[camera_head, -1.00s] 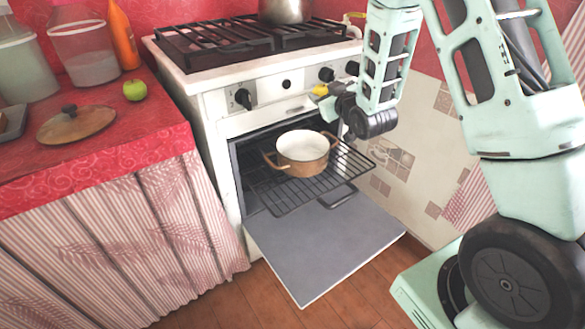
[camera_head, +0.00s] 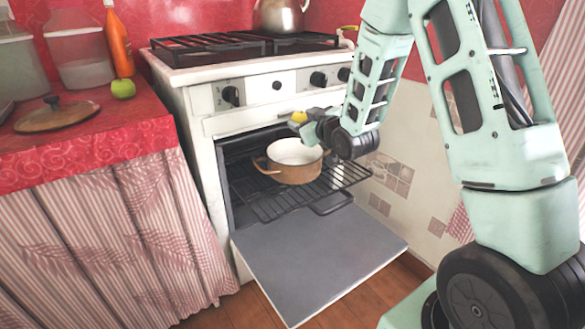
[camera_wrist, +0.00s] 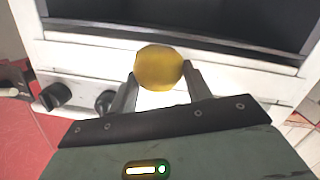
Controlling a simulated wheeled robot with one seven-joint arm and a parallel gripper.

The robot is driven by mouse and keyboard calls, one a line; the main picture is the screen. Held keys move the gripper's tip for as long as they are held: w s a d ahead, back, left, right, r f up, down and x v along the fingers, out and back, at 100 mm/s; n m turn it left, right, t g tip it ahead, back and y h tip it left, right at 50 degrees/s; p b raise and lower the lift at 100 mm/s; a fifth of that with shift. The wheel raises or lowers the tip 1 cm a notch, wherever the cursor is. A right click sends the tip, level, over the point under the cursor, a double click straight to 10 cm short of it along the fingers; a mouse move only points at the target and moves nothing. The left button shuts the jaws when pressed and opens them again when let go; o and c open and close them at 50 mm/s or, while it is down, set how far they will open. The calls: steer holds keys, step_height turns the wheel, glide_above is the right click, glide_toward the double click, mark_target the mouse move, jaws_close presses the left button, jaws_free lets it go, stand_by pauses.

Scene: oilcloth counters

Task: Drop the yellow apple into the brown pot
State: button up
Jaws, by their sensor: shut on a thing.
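The yellow apple (camera_wrist: 159,68) is held between the two fingers of my gripper (camera_wrist: 160,85) in the wrist view. In the head view the apple (camera_head: 298,117) shows as a small yellow patch at the tip of my gripper (camera_head: 306,122), in front of the oven. The brown pot (camera_head: 291,170), white inside and with side handles, stands upright on the pulled-out oven rack. The apple appears above the pot's far rim in the head picture; its exact height and depth over the pot are hard to tell.
The oven door (camera_head: 320,262) hangs open below the wire rack (camera_head: 335,178). The stove top (camera_head: 245,47) carries a metal kettle (camera_head: 281,16). A green apple (camera_head: 123,89), a lid (camera_head: 56,115) and an orange bottle (camera_head: 119,45) are on the red counter (camera_head: 100,145).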

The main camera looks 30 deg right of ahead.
steer(key=shift+f+b, duration=0.8)
steer(key=shift+f, duration=0.75)
steer(key=o, duration=1.1)
steer(key=shift+c, duration=0.2)
